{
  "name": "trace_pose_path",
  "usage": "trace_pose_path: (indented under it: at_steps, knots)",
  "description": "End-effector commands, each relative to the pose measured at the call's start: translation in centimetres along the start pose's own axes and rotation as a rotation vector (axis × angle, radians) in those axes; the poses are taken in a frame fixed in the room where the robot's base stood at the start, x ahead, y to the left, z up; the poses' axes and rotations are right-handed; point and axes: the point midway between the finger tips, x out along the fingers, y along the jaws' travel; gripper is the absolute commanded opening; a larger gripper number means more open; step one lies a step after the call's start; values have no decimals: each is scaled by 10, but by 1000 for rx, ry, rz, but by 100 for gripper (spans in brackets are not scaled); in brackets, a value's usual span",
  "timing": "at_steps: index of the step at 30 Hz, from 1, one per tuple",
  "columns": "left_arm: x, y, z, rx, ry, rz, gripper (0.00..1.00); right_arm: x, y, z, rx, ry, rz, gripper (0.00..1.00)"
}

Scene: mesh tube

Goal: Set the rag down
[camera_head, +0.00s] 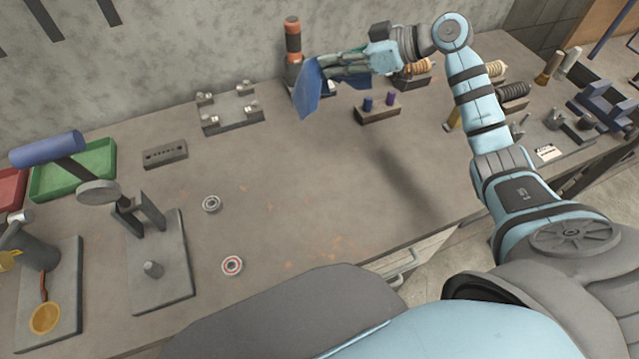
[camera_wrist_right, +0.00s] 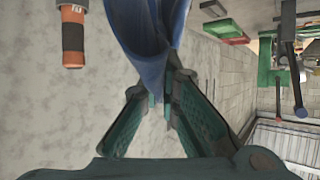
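The blue rag (camera_head: 307,92) hangs from my right gripper (camera_head: 326,65) above the back of the workbench (camera_head: 330,180). In the right wrist view, the rag (camera_wrist_right: 150,35) is pinched between the fingertips of the right gripper (camera_wrist_right: 162,98), and its folds spread out beyond them. The gripper is shut on the rag. A small blue part below the gripper in the head view may be more of the rag. The rag appears to be held clear of the bench. My left gripper is in neither view.
An orange and dark bottle-like object (camera_head: 293,42) stands behind the rag; it also shows in the right wrist view (camera_wrist_right: 73,40). A block with blue and purple pegs (camera_head: 377,113) sits to the right, a grey fixture (camera_head: 230,110) to the left. The middle of the bench is mostly clear.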

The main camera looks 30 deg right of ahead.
Motion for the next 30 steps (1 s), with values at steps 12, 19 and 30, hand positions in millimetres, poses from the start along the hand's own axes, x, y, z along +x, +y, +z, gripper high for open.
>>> trace_pose_path:
  at_steps: [12,19,30]
  knots:
    - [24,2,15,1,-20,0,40,57,-1,111,4,1,0,0]
    - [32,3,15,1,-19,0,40,72,0,140,1,1,1,0]
    - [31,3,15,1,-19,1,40,72,0,142,0,2,1,16]
